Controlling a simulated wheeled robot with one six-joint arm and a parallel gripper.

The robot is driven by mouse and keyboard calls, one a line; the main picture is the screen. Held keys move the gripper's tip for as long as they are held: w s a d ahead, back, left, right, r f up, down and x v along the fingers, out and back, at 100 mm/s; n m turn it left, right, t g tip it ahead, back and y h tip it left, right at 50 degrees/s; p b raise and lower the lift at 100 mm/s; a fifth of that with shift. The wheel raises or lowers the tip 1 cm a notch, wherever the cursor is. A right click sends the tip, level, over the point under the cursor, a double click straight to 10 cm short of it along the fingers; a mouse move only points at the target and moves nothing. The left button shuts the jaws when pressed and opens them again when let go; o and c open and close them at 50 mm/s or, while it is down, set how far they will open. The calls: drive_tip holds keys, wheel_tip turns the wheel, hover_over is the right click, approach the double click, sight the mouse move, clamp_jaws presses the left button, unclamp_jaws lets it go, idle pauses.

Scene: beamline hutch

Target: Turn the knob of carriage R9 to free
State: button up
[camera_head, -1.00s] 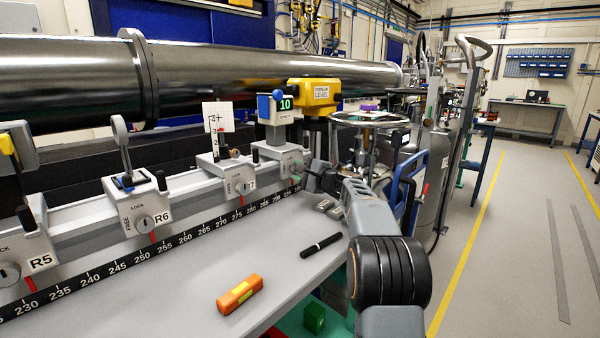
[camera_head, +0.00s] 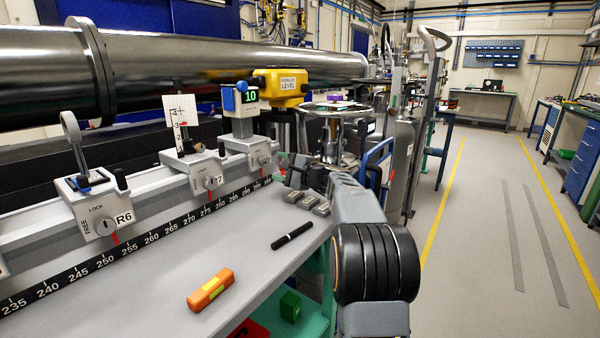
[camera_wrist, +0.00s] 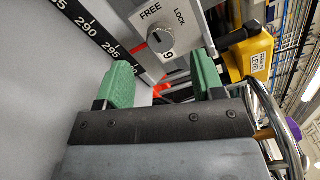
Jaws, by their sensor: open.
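The carriage (camera_head: 252,148) with a blue block and a green "10" display stands on the rail at the back. Its round grey knob (camera_wrist: 160,39) shows in the wrist view on a white plate marked FREE and LOCK. Part of a label, a "9", shows beside the knob. I cannot tell clearly which word the knob's mark points at. My gripper (camera_wrist: 163,80) is open, its green fingers apart and nothing between them. The knob lies just beyond the fingertips, roughly between them. In the head view my gripper (camera_head: 285,166) is small, close to that carriage's right side.
Carriage R6 (camera_head: 95,205) and another carriage (camera_head: 192,170) stand left on the rail. A yellow level (camera_head: 281,86) is behind. Grey blocks (camera_head: 307,201), a black pen (camera_head: 292,236) and an orange box (camera_head: 210,290) lie on the bench. The floor at right is clear.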

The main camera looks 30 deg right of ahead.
drive_tip(key=v, duration=0.8)
drive_tip(key=shift+p, duration=0.3)
